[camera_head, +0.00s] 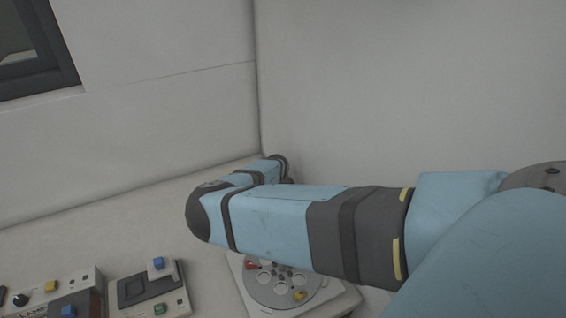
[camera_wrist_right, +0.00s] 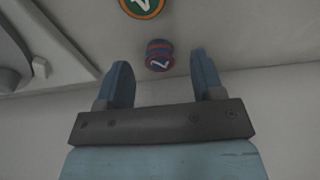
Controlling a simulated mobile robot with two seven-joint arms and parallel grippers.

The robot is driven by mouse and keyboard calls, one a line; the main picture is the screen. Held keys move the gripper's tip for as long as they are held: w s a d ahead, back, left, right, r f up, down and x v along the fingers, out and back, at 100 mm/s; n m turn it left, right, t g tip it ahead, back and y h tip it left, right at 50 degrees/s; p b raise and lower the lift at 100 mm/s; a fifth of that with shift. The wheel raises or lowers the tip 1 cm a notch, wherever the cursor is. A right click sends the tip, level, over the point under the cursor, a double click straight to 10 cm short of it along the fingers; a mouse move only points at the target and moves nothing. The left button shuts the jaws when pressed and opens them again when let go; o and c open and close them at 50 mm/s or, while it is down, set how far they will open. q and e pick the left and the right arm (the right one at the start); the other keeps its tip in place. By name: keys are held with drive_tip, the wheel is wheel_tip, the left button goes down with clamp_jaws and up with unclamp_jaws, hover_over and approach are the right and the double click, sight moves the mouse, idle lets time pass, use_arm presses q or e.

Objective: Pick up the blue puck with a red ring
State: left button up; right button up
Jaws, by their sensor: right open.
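The blue puck with a red ring (camera_wrist_right: 159,56) shows in the right wrist view, a little beyond and between the fingertips. A pale mark shows on its near face. My right gripper (camera_wrist_right: 163,75) is open and empty, with one finger to each side of the puck in the picture and apart from it. In the head view my right arm crosses from the right, and its bent links hide the puck and the gripper. My left gripper is in neither view.
A green disc with an orange rim (camera_wrist_right: 143,5) lies beyond the puck. In the head view a white device with a round grey plate (camera_head: 270,288) sits under my arm. Control boxes (camera_head: 148,292) stand left of it. Walls close off the back.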

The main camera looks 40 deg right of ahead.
drive_tip(key=shift+d+f, duration=0.15)
drive_tip(key=shift+f, duration=0.65)
drive_tip(key=c, duration=1)
drive_tip(key=shift+r, duration=0.15)
